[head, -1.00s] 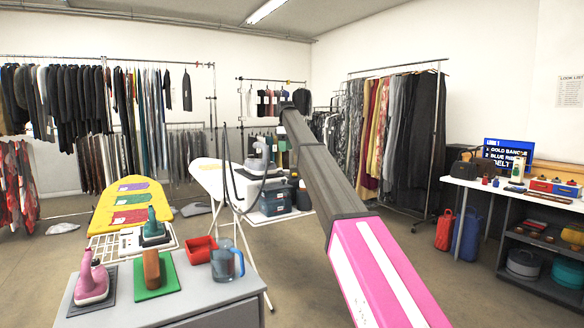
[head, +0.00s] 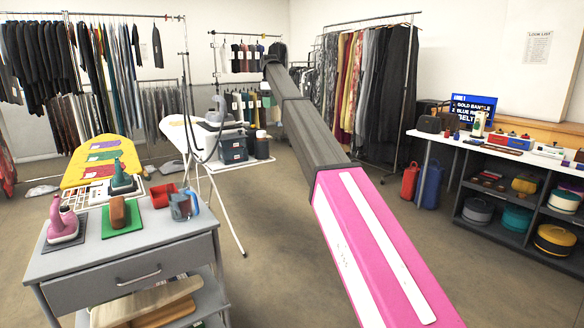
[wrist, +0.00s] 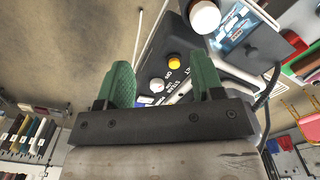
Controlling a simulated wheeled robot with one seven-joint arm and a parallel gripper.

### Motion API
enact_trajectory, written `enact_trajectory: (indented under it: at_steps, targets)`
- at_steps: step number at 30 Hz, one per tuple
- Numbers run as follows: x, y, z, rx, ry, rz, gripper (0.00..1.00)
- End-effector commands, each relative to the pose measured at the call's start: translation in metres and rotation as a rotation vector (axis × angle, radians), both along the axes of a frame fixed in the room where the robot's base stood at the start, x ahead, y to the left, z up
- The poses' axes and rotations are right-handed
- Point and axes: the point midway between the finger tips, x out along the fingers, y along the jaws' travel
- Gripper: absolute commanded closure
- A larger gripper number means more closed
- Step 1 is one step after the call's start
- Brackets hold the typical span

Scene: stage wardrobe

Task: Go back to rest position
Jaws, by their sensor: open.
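My gripper (wrist: 163,82) is open in the wrist view, with two green fingers set apart on a dark bar. Nothing is held between them. Behind the fingers is a dark control box with a yellow button (wrist: 175,61) and pale knobs, apart from the fingers as far as I can tell. My pink and grey arm reaches forward and up across the middle of the head view, and its far end hides the gripper there.
A white-topped table (head: 445,141) stands right. Central floor is clear.

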Motion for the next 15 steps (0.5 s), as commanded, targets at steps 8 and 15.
enact_trajectory:
  at_steps: [8,15]
  targets:
    - [-0.014,-0.017,-0.044,0.000,0.001,-0.055,0.39]
    - [-0.037,-0.043,-0.107,0.000,0.002,-0.138,0.39]
